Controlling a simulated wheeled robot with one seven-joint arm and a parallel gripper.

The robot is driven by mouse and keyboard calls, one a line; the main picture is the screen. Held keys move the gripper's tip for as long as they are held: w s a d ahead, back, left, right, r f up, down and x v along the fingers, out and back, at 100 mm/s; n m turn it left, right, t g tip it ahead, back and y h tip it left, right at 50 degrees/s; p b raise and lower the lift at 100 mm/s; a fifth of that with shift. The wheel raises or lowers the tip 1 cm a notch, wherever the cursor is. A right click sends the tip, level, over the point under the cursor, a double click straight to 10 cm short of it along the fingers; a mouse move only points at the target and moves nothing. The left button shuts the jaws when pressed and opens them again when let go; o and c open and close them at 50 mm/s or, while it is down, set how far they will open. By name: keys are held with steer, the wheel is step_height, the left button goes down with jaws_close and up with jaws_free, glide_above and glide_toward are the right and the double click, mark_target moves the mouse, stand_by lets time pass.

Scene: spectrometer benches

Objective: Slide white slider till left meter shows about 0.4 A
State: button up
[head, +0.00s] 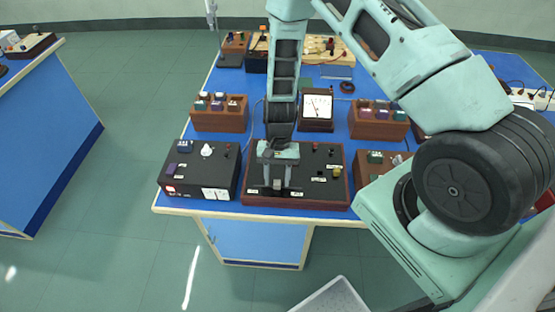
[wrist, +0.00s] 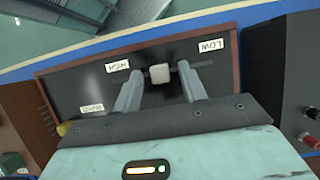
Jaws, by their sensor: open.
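The white slider (wrist: 160,74) is a small pale block on a dark rheostat panel with a red-brown frame (head: 337,200). In the wrist view it stands between the HIGH label (wrist: 118,66) and the LOW label (wrist: 210,45). My gripper (head: 277,187) points down over this panel. In the wrist view my gripper (wrist: 160,70) is open, one finger on each side of the slider, with gaps showing. No second meter is clear.
A black power supply box (head: 199,170) with a white knob stands left of the panel. Wooden terminal blocks (head: 220,113) (head: 378,119) stand behind, left and right. A brown box (head: 375,160) is close on the right. The blue bench's front edge (head: 250,216) is near.

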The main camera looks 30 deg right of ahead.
steer(key=b+v, duration=0.4)
steer(key=v, duration=1.3)
steer(key=shift+s+a+r, duration=0.1)
steer(key=shift+a, duration=0.05)
steer(key=s+a+r+n+t+h+b, duration=0.1)
steer(key=s+a+r+n, duration=0.3)
steer(key=s+a, duration=0.15)
steer(key=s+a+r+n+b, duration=0.1)
steer(key=s+a+r+n, duration=0.3)
steer(key=a, duration=0.3)
steer(key=s+a+r+n+t+h+b, duration=0.1)
steer(key=s+a+n+t, duration=0.1)
steer(key=s+n, duration=0.5)
steer(key=s+a, duration=0.1)
steer(key=s, duration=0.5)
steer(key=shift+t+b, duration=0.4)
steer(key=shift+r, duration=0.1)
